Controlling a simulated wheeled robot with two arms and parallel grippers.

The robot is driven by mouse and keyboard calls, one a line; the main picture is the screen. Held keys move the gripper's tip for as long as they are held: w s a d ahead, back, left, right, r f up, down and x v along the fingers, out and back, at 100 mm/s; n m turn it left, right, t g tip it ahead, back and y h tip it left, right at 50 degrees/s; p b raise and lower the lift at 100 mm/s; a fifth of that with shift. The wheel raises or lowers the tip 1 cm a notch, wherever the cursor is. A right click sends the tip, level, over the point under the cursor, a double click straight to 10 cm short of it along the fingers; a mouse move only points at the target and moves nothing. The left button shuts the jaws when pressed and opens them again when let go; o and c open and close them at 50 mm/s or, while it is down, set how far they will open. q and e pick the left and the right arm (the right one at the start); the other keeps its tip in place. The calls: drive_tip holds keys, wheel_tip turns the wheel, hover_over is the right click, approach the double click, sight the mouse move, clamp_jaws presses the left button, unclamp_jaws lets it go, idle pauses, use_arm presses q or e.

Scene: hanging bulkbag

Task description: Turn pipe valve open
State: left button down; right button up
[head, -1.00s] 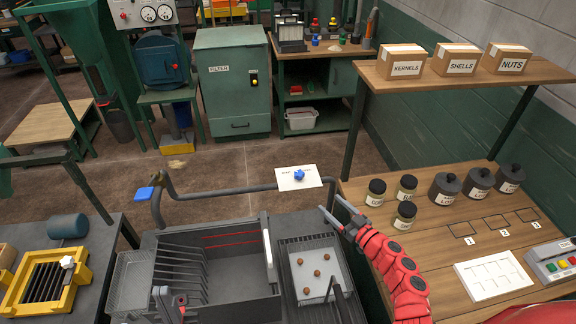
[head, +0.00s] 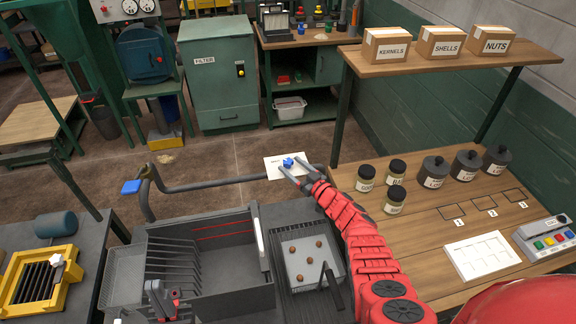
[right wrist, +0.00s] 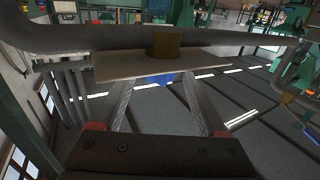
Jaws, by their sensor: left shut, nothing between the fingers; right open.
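A grey pipe (head: 215,184) runs behind the grey bin. A blue valve knob (head: 288,162) sits at a white label plate (head: 270,168) toward the pipe's right end. A flat blue handle (head: 131,187) is at the pipe's left end. My right gripper (head: 297,170) is open at the plate's right side, close to the knob. In the right wrist view, the blue knob (right wrist: 160,80) shows between the two fingers, under the plate (right wrist: 150,64); contact cannot be told. A brass-coloured fitting (right wrist: 163,43) is on the pipe. My left gripper (head: 157,290) is shut and empty over the bin's front.
The grey bin (head: 215,262) and a tray (head: 318,250) with several brown balls stand below the pipe. A wooden bench (head: 425,225) with jars is on the right. A yellow-framed grate (head: 68,262) is at the left.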

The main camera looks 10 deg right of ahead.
drive_tip(key=shift+w+a+f+b, duration=0.25)
drive_tip(key=shift+w+b, duration=0.15)
drive_tip(key=shift+w, duration=0.2)
drive_tip(key=shift+w+a+r+b, duration=0.1)
drive_tip(key=shift+w+a+b, duration=0.25)
drive_tip(key=shift+w, duration=0.15)
drive_tip(key=shift+w+r, duration=0.1)
drive_tip(key=shift+w, duration=0.05)
